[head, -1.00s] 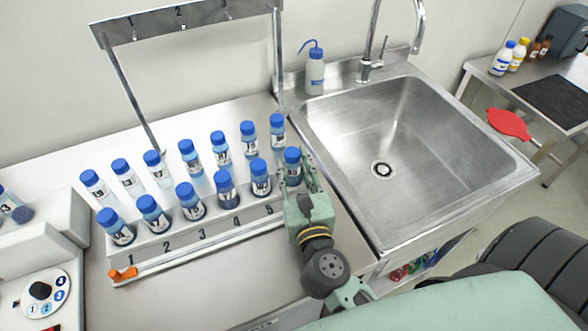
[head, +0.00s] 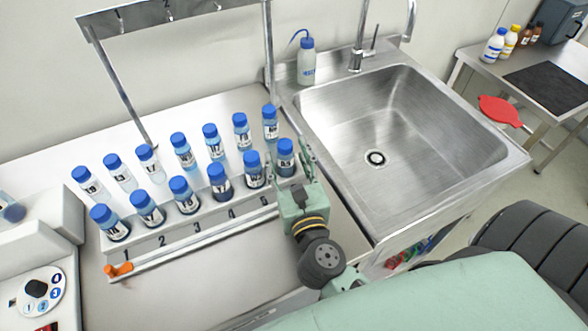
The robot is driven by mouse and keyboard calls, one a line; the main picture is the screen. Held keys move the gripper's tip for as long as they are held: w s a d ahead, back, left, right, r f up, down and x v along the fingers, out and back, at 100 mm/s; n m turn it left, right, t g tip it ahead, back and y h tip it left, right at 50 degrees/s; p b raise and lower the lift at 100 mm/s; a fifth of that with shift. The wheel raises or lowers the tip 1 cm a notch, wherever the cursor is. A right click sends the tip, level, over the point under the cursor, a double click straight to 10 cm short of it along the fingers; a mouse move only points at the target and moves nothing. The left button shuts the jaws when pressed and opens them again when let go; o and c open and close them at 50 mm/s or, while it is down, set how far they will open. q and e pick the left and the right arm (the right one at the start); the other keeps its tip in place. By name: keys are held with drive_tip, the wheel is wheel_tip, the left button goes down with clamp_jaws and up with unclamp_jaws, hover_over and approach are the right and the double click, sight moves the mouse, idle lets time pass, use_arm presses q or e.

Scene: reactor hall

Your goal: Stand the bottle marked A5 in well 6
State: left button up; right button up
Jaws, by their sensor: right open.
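The bottle that appears to be marked A5 (head: 286,165) has a blue cap and a dark label. It stands upright at the right end of the rack's front row. My left gripper is not in view.
Several other blue-capped bottles (head: 221,182) stand in two rows, close to the left. A steel sink (head: 440,170) lies right of the rack, with a wash bottle (head: 307,65) behind it. A metal frame (head: 118,85) rises behind the rack. An orange-ended rod (head: 118,270) lies in front.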

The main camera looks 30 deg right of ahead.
drive_tip(key=b+v, duration=0.1)
drive_tip(key=v, duration=0.2)
drive_tip(key=b+v, duration=0.2)
drive_tip(key=v, duration=0.2)
drive_tip(key=b+v, duration=0.1)
drive_tip(key=v, duration=0.2)
drive_tip(key=shift+s+a+f+b, duration=0.1)
drive_tip(key=shift+s+f+b, duration=0.15)
drive_tip(key=shift+s+b, duration=0.1)
drive_tip(key=shift+s+a+r, duration=0.1)
drive_tip(key=shift+s+r, duration=0.1)
drive_tip(key=shift+s, duration=0.3)
